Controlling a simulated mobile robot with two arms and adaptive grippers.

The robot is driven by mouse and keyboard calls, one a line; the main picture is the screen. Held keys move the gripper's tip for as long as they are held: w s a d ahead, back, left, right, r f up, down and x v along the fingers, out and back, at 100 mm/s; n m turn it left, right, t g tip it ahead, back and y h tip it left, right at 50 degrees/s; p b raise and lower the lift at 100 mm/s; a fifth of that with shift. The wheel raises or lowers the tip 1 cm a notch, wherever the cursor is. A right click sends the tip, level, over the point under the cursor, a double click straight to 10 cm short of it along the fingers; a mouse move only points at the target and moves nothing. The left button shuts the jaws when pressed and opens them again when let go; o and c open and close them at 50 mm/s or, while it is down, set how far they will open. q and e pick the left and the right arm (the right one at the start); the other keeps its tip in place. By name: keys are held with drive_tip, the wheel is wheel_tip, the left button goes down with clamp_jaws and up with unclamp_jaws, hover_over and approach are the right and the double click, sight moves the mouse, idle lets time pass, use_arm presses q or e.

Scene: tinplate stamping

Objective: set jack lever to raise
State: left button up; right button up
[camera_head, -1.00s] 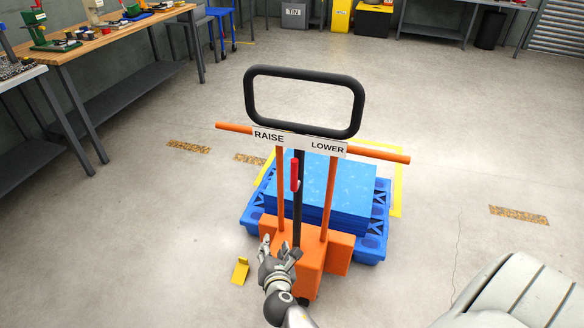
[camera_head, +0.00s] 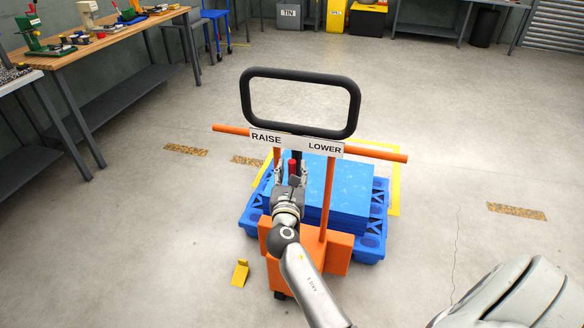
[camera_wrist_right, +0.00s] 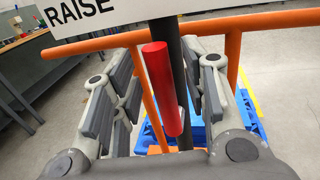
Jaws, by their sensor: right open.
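The red jack lever (camera_head: 293,167) hangs on the dark central post of the orange pallet jack (camera_head: 312,250), below the white RAISE and LOWER label plate (camera_head: 297,142). In the head view its lower part is hidden by my right gripper (camera_head: 291,172). In the right wrist view the red lever (camera_wrist_right: 162,88) stands between the two open fingers of the right gripper (camera_wrist_right: 160,95), with gaps at both sides, a wider one on the left. The RAISE lettering (camera_wrist_right: 80,12) is at upper left there. My left gripper is not in view.
A black loop handle (camera_head: 300,75) tops the jack, with orange side bars below it. A blue pallet (camera_head: 375,225) with blue sheets (camera_head: 345,190) lies behind. A yellow wedge (camera_head: 240,273) is on the floor at left. Workbenches stand at far left; the floor around is open.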

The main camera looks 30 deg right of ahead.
drive_tip(key=shift+x, duration=0.9)
clamp_jaws()
